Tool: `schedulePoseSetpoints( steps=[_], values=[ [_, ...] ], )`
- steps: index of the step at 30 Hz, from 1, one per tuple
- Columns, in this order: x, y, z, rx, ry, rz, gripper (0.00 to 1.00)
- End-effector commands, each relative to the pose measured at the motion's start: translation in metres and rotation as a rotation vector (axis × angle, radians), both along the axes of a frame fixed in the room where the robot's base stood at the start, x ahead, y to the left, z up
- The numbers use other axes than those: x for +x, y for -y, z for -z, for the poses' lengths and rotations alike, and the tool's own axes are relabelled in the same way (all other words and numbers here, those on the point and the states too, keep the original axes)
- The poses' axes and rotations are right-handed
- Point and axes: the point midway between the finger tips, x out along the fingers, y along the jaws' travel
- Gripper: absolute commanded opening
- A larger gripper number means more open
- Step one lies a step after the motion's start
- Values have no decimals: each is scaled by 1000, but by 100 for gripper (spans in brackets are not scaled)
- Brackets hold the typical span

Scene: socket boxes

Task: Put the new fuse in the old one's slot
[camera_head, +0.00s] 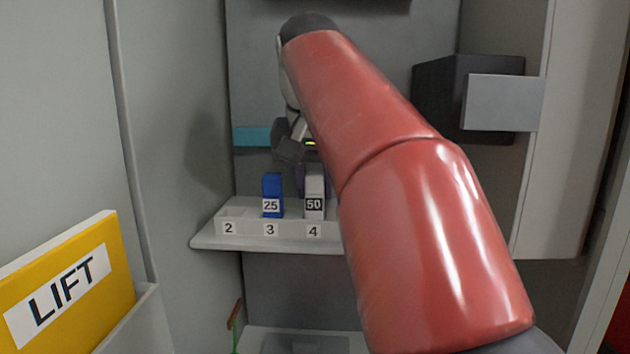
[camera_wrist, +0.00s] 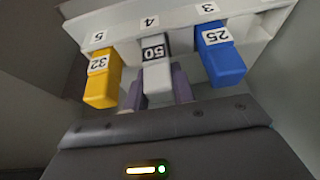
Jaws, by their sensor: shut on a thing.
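My gripper (camera_wrist: 157,88) is shut on the white fuse marked 50 (camera_wrist: 154,72), with a purple finger on each side of it. This fuse (camera_head: 314,195) stands upright at slot 4 of the white rack (camera_head: 290,230) in the head view. I cannot tell whether it is fully seated. The blue fuse marked 25 (camera_head: 271,190) stands at slot 3. A yellow fuse marked 32 (camera_wrist: 102,85) is at slot 5 in the wrist view; my arm hides it in the head view. Slot 2 (camera_head: 236,212) looks empty. The frames do not show which fuse is new.
A yellow panel lettered LIFT (camera_head: 70,285) sits in a grey holder at the lower left. A dark box with a grey plate (camera_head: 503,102) juts out at the right. A teal strip (camera_head: 251,136) is on the back wall. Cabinet walls close in both sides.

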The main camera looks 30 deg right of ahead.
Motion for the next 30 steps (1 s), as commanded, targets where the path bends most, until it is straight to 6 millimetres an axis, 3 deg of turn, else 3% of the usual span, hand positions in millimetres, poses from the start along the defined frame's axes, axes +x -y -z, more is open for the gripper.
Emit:
schedulePoseSetpoints(
  steps=[5, 6, 11, 20, 30],
  values=[
    [0, 0, 0, -1, 1, 0, 5],
    [0, 0, 0, -1, 1, 0, 30],
    [0, 0, 0, 0, 0, 0, 51],
    [-1, 0, -3, 0, 0, 0, 51],
    [-16, -11, -52, -1, 2, 0, 51]
  ],
)
